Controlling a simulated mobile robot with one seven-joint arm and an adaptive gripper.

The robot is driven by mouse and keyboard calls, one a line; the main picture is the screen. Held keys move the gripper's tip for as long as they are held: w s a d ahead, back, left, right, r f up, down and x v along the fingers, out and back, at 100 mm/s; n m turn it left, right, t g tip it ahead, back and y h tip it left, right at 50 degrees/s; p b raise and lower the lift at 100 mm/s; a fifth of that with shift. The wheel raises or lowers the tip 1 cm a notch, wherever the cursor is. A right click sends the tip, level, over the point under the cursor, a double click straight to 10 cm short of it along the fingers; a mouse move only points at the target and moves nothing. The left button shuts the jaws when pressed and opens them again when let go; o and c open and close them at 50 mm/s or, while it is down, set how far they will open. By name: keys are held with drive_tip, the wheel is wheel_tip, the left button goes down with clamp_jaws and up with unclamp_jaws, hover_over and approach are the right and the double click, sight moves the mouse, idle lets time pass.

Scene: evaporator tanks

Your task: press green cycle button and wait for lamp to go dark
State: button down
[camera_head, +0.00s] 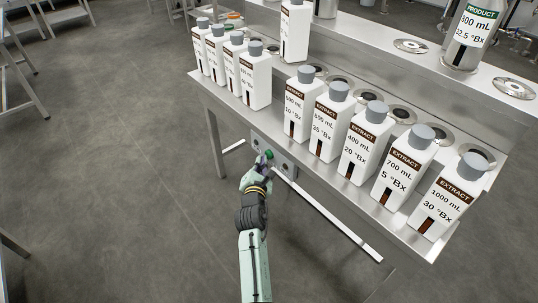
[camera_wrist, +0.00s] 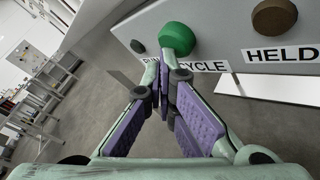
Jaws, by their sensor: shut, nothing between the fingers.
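The green cycle button (camera_wrist: 177,38) is a round knob on a grey control panel (camera_wrist: 225,35). It also shows in the head view (camera_head: 269,153), on the panel below the bench front. My gripper (camera_wrist: 167,62) is shut and empty, and its fingertips overlap the button's lower edge in the wrist view. I cannot tell whether they touch it. The fingertips partly cover the label below the button. A brown round lamp (camera_wrist: 273,18) above the word HELD looks unlit. A small dark round piece (camera_wrist: 137,46) sits left of the button, above a partly hidden label.
Several white extract bottles (camera_head: 361,142) with grey caps stand on the steel bench (camera_head: 216,92) above the panel. A product vessel (camera_head: 471,38) stands on the raised shelf. A pale rail (camera_head: 325,212) runs below the panel. Open grey floor (camera_head: 120,190) lies left.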

drive_tip(key=shift+d+r, duration=0.1)
drive_tip(key=shift+w+d+p, duration=0.25)
drive_tip(key=shift+d+p, duration=0.05)
drive_tip(key=shift+p, duration=0.25)
